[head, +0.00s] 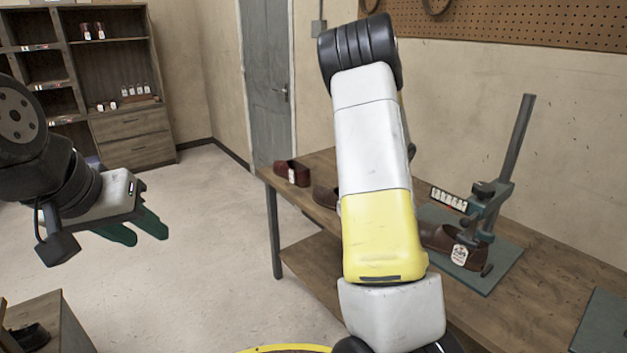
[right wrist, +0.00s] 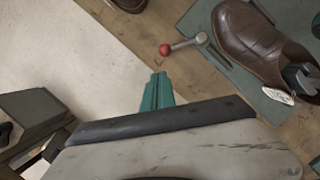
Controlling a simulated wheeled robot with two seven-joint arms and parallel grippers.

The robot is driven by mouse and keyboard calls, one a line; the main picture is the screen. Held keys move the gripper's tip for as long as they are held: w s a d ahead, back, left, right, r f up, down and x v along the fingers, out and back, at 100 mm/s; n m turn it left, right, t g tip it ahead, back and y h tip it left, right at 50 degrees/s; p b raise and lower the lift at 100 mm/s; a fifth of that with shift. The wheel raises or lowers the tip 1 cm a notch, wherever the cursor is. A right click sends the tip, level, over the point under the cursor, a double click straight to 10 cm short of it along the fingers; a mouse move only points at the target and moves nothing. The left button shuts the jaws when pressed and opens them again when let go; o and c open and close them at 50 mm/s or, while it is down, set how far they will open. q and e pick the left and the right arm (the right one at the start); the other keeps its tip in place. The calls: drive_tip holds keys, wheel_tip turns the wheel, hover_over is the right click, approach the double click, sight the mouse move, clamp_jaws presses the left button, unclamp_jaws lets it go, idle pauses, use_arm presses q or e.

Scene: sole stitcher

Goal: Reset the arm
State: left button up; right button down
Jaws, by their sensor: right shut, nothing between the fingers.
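My left gripper (head: 140,232) hangs at the left over the open floor in the head view. Its two green fingers stand apart with nothing between them. My right arm rises through the middle of the head view, and its gripper is hidden there. In the right wrist view my right gripper (right wrist: 158,92) shows its green fingers together, shut and empty. It is above the floor beside the bench edge, touching nothing.
A wooden bench (head: 545,250) runs along the right wall. On it stand a stitcher (head: 490,205) with a brown shoe (head: 440,238) and further shoes, including a reddish one (head: 292,173). The right wrist view also shows a red-knobbed lever (right wrist: 180,47). A shelf (head: 115,70) stands back left. The floor between is clear.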

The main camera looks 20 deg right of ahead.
drive_tip(key=s+a+r+n+t+y, duration=0.1)
drive_tip(key=s+a+r+n, duration=0.3)
drive_tip(key=a+r+n, duration=0.25)
drive_tip(key=s+a+r+n+y, duration=0.2)
drive_tip(key=s+a+r+n, duration=0.1)
drive_tip(key=a+r+n, duration=0.3)
drive_tip(key=s+a+r+n+t+y, duration=0.1)
drive_tip(key=s+a+r+n, duration=0.35)
drive_tip(key=a+n, duration=0.3)
drive_tip(key=s+a+r+n, duration=0.2)
drive_tip(key=s+r+n, duration=0.1)
drive_tip(key=s+n, duration=0.4)
drive_tip(key=s+a+r+n+t+h, duration=0.1)
drive_tip(key=s+a+r+n, duration=0.2)
drive_tip(key=s+n, duration=0.4)
drive_tip(key=n, duration=0.5)
drive_tip(key=shift+s+a+r, duration=0.25)
drive_tip(key=shift+s+r, duration=0.05)
drive_tip(key=shift+s, duration=0.05)
